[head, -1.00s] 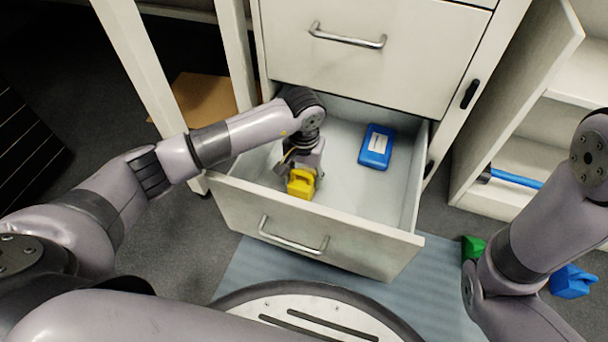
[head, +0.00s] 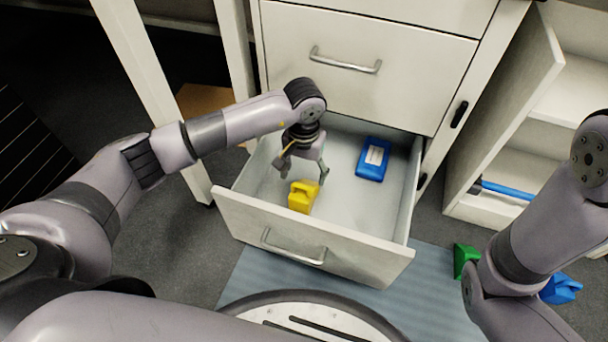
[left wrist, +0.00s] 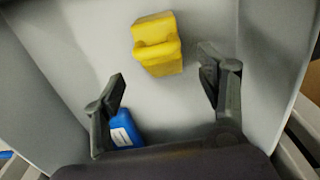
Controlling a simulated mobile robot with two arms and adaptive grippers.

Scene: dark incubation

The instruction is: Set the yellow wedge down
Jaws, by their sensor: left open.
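The yellow wedge (head: 303,197) lies in the open drawer (head: 345,208), near its front panel. In the left wrist view the yellow wedge (left wrist: 157,44) rests on the grey drawer floor, beyond the fingertips and apart from them. My left gripper (head: 304,174) is open and empty, just above and behind the wedge. Its two spread fingers (left wrist: 163,75) show in the left wrist view with bare floor between them. My right arm shows at the right, but its gripper cannot be made out.
A blue box with a white label (head: 373,159) lies in the drawer's back right. A green block (head: 465,259) and a blue object (head: 561,289) are on the floor at the right. An open cabinet (head: 520,166) holds a blue-handled tool (head: 507,190).

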